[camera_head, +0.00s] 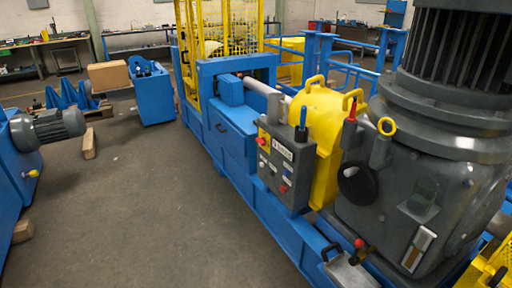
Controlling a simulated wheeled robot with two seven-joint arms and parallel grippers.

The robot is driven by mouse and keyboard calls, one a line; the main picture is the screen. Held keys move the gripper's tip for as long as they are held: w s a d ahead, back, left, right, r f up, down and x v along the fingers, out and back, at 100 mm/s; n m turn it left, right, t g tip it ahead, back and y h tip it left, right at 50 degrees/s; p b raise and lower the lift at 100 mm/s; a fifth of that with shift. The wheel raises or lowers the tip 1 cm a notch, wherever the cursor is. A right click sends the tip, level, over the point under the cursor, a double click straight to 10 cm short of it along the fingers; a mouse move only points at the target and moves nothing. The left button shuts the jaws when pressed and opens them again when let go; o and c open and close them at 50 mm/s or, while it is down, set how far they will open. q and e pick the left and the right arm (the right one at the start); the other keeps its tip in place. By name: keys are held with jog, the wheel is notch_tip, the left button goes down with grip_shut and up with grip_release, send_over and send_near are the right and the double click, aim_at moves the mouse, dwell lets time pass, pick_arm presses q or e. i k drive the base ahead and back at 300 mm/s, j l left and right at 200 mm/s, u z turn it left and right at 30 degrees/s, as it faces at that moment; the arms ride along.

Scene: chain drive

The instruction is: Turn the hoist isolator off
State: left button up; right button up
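A grey control box (295,174) is fixed to the side of the blue machine frame, right of the middle. A red knob on a yellow plate (262,141) is at its upper left and looks like an isolator switch. The box also carries a small label plate, a few small controls and a second red knob (283,189) lower down. The lettering is too small to read, so I cannot tell which control is marked for the hoist, nor its setting. Neither of my grippers shows in this view.
A large grey motor and gearbox (390,195) stands right of the box, beside a yellow guard (328,165). A red-tipped lever (350,112) and a red-knobbed lever (359,244) stick out nearby. The grey floor (150,210) left of the machine is clear. A grey motor (48,129) juts in at left.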

aim_at(261, 142)
jog(key=i+j+z, duration=0.1)
jog(key=z, duration=0.45)
jog(key=i+j+z, duration=0.35)
jog(key=j, duration=0.25)
jog(key=i+j+z, duration=0.2)
jog(key=j, duration=0.15)
jog(key=i+j+z, duration=0.2)
jog(key=j, duration=0.15)
